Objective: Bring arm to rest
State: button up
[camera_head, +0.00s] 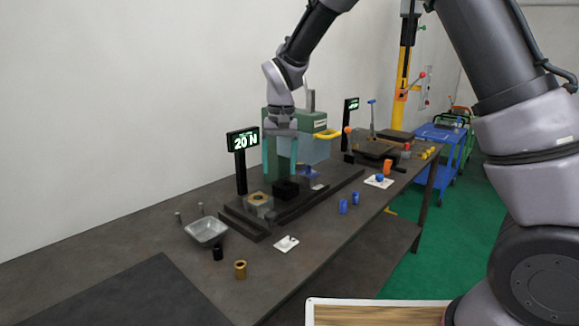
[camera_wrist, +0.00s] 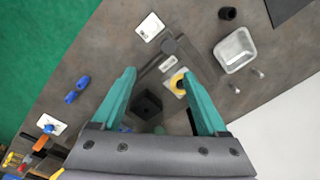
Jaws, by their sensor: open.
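My gripper (camera_head: 281,155) is above the dark fixture base on the workbench, pointing down, with its two teal fingers spread. In the wrist view my gripper (camera_wrist: 160,95) is open, with nothing held between the fingers. A black square block (camera_wrist: 148,104) on the base lies below and between the fingers. A yellow ring in a clear-sided holder (camera_head: 259,199) sits on the base to the left of the gripper; the yellow ring (camera_wrist: 179,83) shows near the right finger in the wrist view. My arm reaches over the bench from the right.
A metal tray (camera_head: 206,232), a black cylinder (camera_head: 217,253) and a brass cylinder (camera_head: 240,269) stand at the near left. A display reading 20 N (camera_head: 243,140) rises behind the base. Blue cylinders (camera_head: 343,206) stand near the front edge. A green-and-grey machine (camera_head: 315,146) stands behind.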

jog(key=s+d+r+m+t+y, duration=0.2)
jog(key=s+d+r+m, duration=0.1)
jog(key=d+r, duration=1.45)
jog(key=s+d+r+m+t, duration=0.2)
jog(key=s+d+t, duration=0.3)
jog(key=s+d, duration=0.9)
jog(key=shift+s+d+r+h, duration=0.2)
jog(key=shift+d+r+h, duration=0.1)
jog(key=shift+d, duration=0.15)
